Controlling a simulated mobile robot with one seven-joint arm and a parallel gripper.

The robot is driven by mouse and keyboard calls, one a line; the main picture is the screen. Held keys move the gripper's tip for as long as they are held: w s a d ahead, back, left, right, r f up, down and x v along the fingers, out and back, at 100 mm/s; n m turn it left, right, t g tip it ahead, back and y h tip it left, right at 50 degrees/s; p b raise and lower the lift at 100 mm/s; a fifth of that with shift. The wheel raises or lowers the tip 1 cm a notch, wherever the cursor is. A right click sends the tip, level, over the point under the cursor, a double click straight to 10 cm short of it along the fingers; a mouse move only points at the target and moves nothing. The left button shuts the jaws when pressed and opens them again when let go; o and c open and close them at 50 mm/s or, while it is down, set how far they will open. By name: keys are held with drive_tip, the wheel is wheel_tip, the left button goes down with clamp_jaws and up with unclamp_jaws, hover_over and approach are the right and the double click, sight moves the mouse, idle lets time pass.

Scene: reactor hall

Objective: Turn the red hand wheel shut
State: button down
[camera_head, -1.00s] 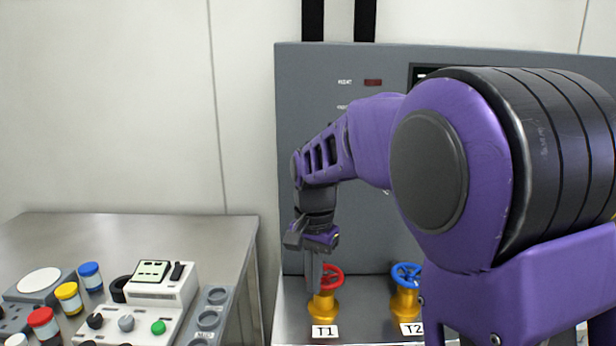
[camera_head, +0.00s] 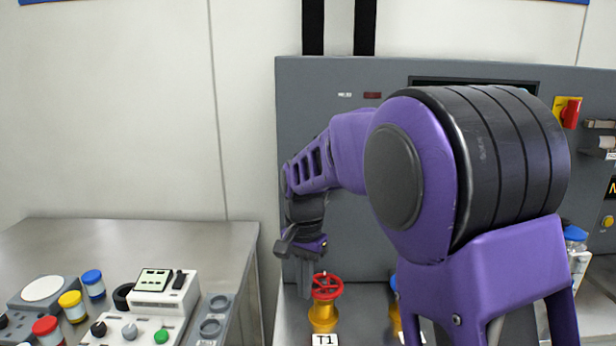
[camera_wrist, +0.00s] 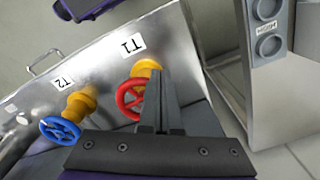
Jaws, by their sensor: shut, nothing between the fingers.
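The red hand wheel (camera_head: 327,286) sits on a yellow valve body (camera_head: 323,315) above the label T1, on the metal bench in front of the grey panel. It also shows in the wrist view (camera_wrist: 130,98), partly hidden behind my fingers. My gripper (camera_head: 304,285) points down just left of the wheel in the head view, with its fingers together and nothing between them. In the wrist view the closed fingers (camera_wrist: 160,100) overlap the wheel's right side. I cannot tell whether they touch the rim.
A blue hand wheel (camera_wrist: 60,131) on a yellow valve labelled T2 stands beside the red one; my arm mostly hides it in the head view. A side table (camera_head: 150,245) at left holds jars and a white instrument. A gap separates it from the bench.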

drive_tip(key=shift+a, duration=0.15)
idle(0.4)
wheel_tip(320, 180, up, 6)
drive_tip(key=p, duration=0.3)
drive_tip(key=shift+s+a+p, duration=0.15)
drive_tip(key=shift+s+p, duration=0.05)
drive_tip(key=shift+p, duration=0.2)
drive_tip(key=shift+s+d+n, duration=0.85)
drive_tip(key=shift+d+n, duration=2.15)
drive_tip(key=shift+d, duration=0.55)
wheel_tip(320, 180, down, 6)
drive_tip(key=b, duration=0.3)
drive_tip(key=shift+b, duration=0.4)
